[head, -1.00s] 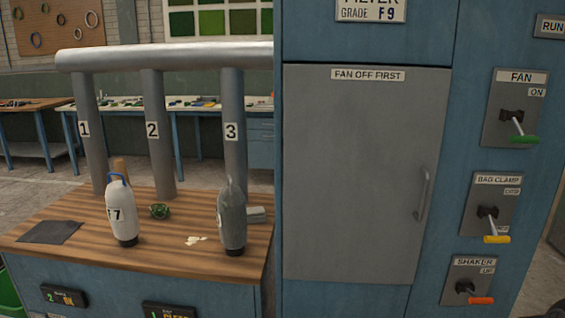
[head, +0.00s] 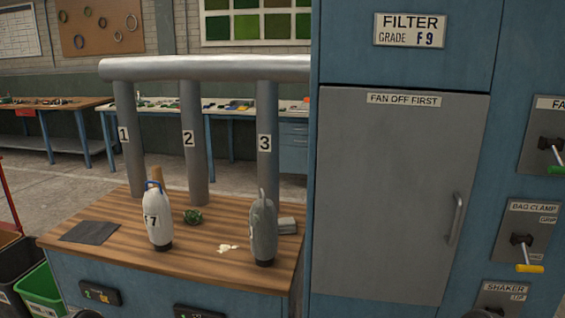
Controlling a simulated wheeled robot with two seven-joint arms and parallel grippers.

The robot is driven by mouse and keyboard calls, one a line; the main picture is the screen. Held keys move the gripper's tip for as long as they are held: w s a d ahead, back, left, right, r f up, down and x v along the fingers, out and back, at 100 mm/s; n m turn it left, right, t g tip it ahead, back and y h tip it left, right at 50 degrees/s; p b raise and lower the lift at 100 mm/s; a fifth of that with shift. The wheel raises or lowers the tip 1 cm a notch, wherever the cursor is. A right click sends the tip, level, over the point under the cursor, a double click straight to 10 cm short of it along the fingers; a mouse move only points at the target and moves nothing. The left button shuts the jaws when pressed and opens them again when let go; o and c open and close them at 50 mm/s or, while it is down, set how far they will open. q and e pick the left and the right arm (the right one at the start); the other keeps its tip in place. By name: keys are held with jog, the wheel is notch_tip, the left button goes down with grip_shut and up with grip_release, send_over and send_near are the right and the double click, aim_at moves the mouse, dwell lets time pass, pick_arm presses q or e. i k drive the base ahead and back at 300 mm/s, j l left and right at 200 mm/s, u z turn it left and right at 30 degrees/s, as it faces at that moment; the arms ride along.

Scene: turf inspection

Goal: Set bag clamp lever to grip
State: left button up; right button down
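The bag clamp lever (head: 528,266) has a yellow handle and a dark pivot on a grey plate (head: 540,212) at the right of the head view. Its handle end hangs low, below the pivot. The plate reads BAG CLAMP, with a small label that looks like GRIP near the top. A lower label beside the lever is partly covered and too small to read.
The FAN lever (head: 554,168), green-tipped, is above, cut by the right edge. The SHAKER plate (head: 505,295) is below, cut by the bottom edge. A closed grey door (head: 385,200) is left of them. Two filter bags (head: 157,220) (head: 263,235) stand on a wooden bench (head: 120,235).

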aim_at(526, 254)
jog(key=z, duration=1.5)
